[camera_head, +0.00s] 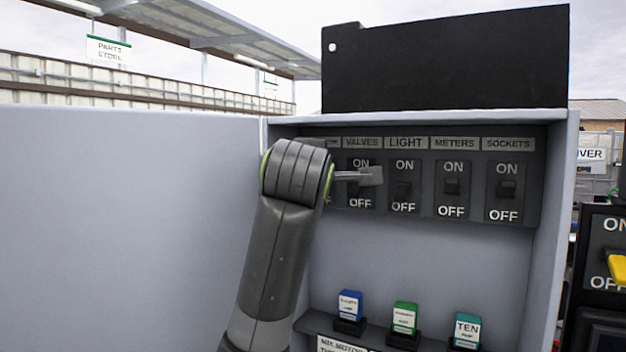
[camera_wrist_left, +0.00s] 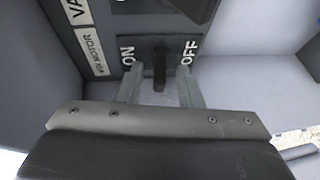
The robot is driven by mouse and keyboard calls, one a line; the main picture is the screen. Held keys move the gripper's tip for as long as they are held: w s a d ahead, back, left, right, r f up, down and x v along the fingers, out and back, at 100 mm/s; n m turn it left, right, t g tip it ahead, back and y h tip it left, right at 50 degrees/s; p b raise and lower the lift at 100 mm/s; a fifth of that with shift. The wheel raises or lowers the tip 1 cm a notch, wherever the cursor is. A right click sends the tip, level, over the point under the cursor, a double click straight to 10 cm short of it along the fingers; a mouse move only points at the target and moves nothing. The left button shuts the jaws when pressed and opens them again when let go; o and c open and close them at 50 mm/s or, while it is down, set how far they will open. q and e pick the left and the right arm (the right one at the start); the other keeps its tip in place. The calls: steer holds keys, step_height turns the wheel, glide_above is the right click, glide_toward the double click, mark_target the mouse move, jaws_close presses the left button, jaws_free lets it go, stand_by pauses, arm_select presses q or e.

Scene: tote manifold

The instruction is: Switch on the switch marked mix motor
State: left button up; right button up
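The mix motor switch (camera_wrist_left: 160,62) shows in the left wrist view, beside its sideways "MIX MOTOR" label (camera_wrist_left: 94,52). ON is on the left of its black lever and OFF on the right. I cannot tell which way the lever is set. My left gripper (camera_wrist_left: 160,90) is open, one finger on the ON side and one on the OFF side, with the lever between them. Contact is not clear. In the head view my left gripper (camera_head: 360,177) reaches to the row's left end, and my arm hides the mix motor switch. My right gripper is not in view.
Switches for valves (camera_head: 361,188), light (camera_head: 403,189), meters (camera_head: 451,187) and sockets (camera_head: 506,189) continue rightward. Below are blue (camera_head: 350,303), green (camera_head: 404,317) and teal (camera_head: 467,328) blocks. The cabinet's right wall (camera_head: 552,230) and open door (camera_head: 120,230) flank the space.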

arm_select(q)
steer(key=shift+s+d+r, duration=0.1)
steer(key=shift+s, duration=0.05)
steer(key=shift+c, duration=0.2)
jaws_close()
steer(key=shift+r+m+g, duration=0.2)
steer(key=shift+m+g, duration=0.1)
steer(key=shift+g, duration=0.3)
steer(key=shift+o, duration=0.2)
jaws_free()
